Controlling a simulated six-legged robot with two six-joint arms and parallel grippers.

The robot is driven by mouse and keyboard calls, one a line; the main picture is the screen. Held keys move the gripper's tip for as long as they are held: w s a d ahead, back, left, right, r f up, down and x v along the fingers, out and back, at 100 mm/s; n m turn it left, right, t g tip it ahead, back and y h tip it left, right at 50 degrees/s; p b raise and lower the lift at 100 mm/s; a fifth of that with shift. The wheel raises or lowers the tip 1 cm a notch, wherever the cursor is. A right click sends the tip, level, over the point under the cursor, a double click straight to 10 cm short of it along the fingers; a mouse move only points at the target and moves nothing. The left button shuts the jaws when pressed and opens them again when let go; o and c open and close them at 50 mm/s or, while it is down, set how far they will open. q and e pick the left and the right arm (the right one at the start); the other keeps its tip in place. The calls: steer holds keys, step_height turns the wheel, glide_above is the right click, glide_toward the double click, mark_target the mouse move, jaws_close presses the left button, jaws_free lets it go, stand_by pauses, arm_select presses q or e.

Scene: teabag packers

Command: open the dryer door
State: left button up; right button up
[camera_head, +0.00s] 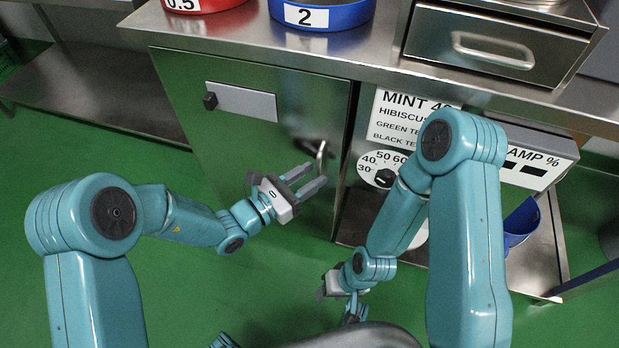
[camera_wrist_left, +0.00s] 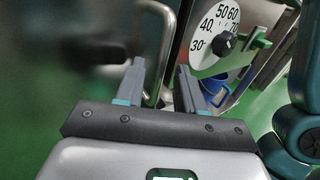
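The dryer door (camera_head: 255,135) is a shiny steel panel under the counter, and it looks closed. Its curved metal handle (camera_head: 321,158) is near the door's right edge. My left gripper (camera_head: 316,177) is open, with its fingertips just below the handle. In the left wrist view the handle (camera_wrist_left: 166,40) rises beyond and between the open fingers (camera_wrist_left: 160,68). I cannot tell whether they touch it; nothing is held. My right gripper (camera_head: 330,287) hangs low, partly hidden by its arm, and its fingers are unclear.
A control panel with a dial (camera_head: 383,177) and tea labels is right of the door. A steel drawer (camera_head: 495,45) is above it. A red tray (camera_head: 200,4) and a blue tray (camera_head: 322,14) stand on the counter. Green floor (camera_head: 150,290) in front is clear apart from my arms.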

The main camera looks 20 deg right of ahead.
arm_select(q)
steer(key=shift+d, duration=0.2)
jaws_close()
